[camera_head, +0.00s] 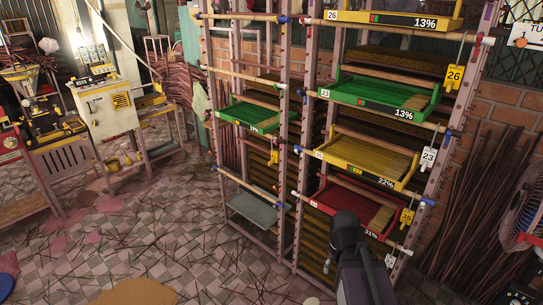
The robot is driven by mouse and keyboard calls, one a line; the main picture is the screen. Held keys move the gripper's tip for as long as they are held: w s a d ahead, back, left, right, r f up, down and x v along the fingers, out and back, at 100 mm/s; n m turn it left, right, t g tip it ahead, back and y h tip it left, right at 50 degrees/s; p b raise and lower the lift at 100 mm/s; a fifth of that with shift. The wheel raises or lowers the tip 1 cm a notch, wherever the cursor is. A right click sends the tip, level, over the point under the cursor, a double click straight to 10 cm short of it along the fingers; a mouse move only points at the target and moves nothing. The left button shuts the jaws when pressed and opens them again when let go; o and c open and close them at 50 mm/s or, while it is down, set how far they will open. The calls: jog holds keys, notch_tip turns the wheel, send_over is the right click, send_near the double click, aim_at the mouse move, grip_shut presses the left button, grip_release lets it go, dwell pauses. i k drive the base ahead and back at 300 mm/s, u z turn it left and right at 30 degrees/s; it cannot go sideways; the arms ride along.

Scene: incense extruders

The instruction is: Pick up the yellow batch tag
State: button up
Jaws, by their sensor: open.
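Several yellow tags are in view, so I cannot tell which one is meant. The largest is a yellow batch tag marked 26 (454,78), hanging at the upper right rack post. A smaller yellow tag (406,216) hangs lower on the same side, beside the red tray (350,205). Another small yellow tag (273,157) hangs near the middle post. A dark part of my arm rises at the bottom centre, in front of the rack's lower part. I cannot make out my gripper's fingers, and nothing is seen held.
The rack holds a green tray (380,98), a yellow tray (368,160) and other trays. White tags marked 23 (428,158) and 32 (390,261) hang at right. A fan (525,215) stands far right. Open littered floor (200,245) lies left of the rack.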

aim_at(274, 154)
jog(key=i, duration=1.45)
jog(key=z, duration=0.05)
